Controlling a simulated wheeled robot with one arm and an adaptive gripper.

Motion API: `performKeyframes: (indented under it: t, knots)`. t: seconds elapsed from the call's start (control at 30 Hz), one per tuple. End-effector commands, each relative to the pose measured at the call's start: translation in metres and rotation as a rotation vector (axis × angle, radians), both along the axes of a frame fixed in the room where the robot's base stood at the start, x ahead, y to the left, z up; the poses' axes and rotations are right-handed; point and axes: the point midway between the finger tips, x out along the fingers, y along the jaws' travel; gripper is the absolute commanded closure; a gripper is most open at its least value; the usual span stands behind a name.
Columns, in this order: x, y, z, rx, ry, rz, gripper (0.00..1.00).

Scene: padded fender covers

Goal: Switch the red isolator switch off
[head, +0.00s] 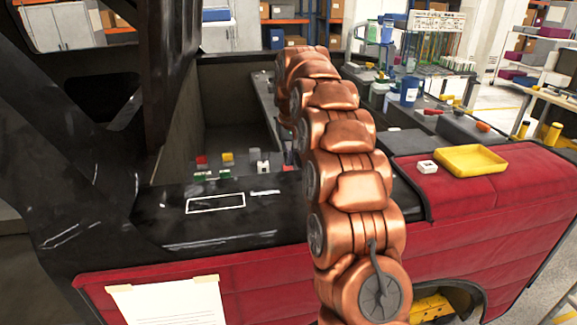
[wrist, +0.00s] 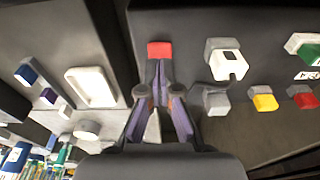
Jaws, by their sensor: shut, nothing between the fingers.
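In the wrist view, a small red block-like switch (wrist: 160,49) sits on a dark panel just beyond the fingertips of my gripper (wrist: 158,72). The gripper is shut and empty. I cannot tell whether its tips touch that red piece. A second red piece on a grey base (wrist: 303,97) is at the right edge of the wrist view. In the head view a red piece (head: 202,160) shows in the open bay. I cannot tell which red piece in the wrist view it matches. My arm hides the gripper in the head view.
A yellow piece (wrist: 263,98) and a white bracket-like piece (wrist: 227,60) stand on the panel right of the gripper. A white tray-like piece (wrist: 92,87) is on its left. A yellow tray (head: 470,160) and a small white block (head: 427,167) lie on the red padded cover (head: 455,195).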

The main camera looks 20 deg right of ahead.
Motion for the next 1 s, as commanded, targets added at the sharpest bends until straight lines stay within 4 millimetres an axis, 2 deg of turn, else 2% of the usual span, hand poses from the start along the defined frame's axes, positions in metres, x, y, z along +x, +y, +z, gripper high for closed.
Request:
performKeyframes:
  t: [0.6, 1.0]
  knots:
    - [0.001, 0.0, 0.042, 0.0, -0.002, 0.0, 1.0]
    - [0.0, 0.0, 0.045, 0.0, -0.002, 0.0, 1.0]
